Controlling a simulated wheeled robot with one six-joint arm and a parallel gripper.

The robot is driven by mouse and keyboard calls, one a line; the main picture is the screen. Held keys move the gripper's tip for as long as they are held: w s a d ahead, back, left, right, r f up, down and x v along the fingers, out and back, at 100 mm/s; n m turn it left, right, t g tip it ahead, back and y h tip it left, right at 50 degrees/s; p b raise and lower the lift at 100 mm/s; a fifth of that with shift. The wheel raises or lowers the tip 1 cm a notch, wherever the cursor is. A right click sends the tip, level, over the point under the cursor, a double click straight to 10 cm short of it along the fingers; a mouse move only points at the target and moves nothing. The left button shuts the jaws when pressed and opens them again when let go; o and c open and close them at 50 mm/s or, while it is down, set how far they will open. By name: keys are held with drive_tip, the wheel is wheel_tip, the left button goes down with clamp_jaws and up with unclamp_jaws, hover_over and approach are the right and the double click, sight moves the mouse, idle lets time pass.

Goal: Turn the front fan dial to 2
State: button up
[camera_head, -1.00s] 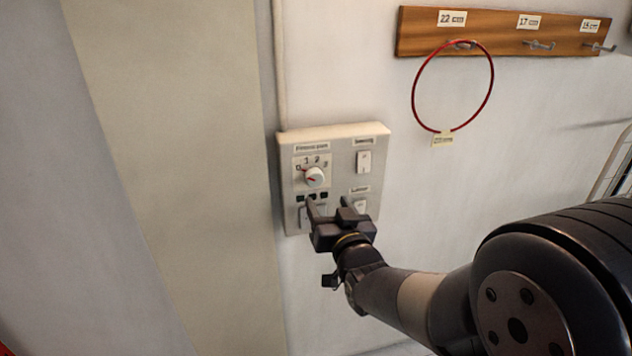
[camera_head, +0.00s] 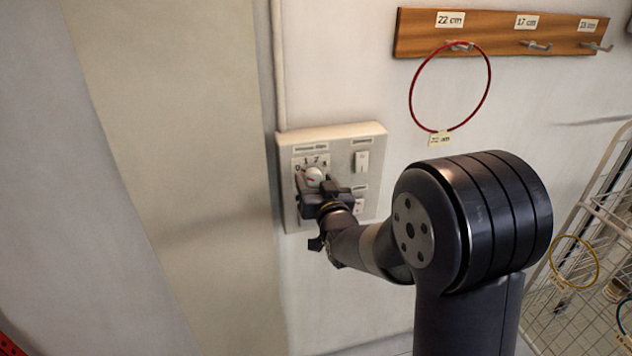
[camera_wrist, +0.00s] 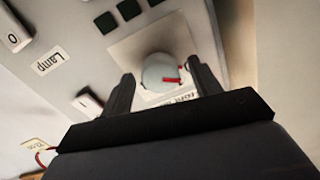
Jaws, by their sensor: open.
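The fan dial (camera_head: 314,177) is a round white knob with a red pointer, on a plate marked 0 to 3 at the upper left of the wall panel (camera_head: 345,133). In the head view, the pointer's setting is hard to read. My gripper (camera_head: 316,184) is open at the dial, its fingers on either side of the knob's lower part. In the wrist view, the dial (camera_wrist: 161,72) lies between and just beyond the fingertips (camera_wrist: 160,78), with its red mark toward the right finger. I cannot tell whether either finger touches it.
A white switch (camera_head: 362,161) sits right of the dial, with a lamp switch (camera_head: 359,205) below it. A red ring (camera_head: 412,92) hangs from a wooden hook rail (camera_head: 490,44). A wire rack (camera_head: 570,215) stands at right.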

drive_tip(key=shift+c, duration=0.2)
drive_tip(key=c, duration=0.9)
drive_tip(key=shift+c, duration=0.2)
drive_tip(key=shift+f+b, duration=0.15)
drive_tip(key=shift+b, duration=0.4)
drive_tip(key=m+b, duration=0.3)
drive_tip(key=b, duration=0.1)
drive_tip(key=shift+f+b, duration=0.2)
drive_tip(key=shift+b, duration=0.1)
drive_tip(key=m+b, duration=0.3)
drive_tip(key=b, duration=0.1)
drive_tip(key=shift+m+b, duration=0.4)
drive_tip(key=m+b, duration=0.5)
drive_tip(key=b, duration=0.1)
drive_tip(key=m+b, duration=0.3)
drive_tip(key=m, duration=0.1)
drive_tip(key=shift+r+h+b, duration=0.25)
drive_tip(key=shift+h+b, duration=0.05)
drive_tip(key=shift+b, duration=0.1)
drive_tip(key=shift+m, duration=0.3)
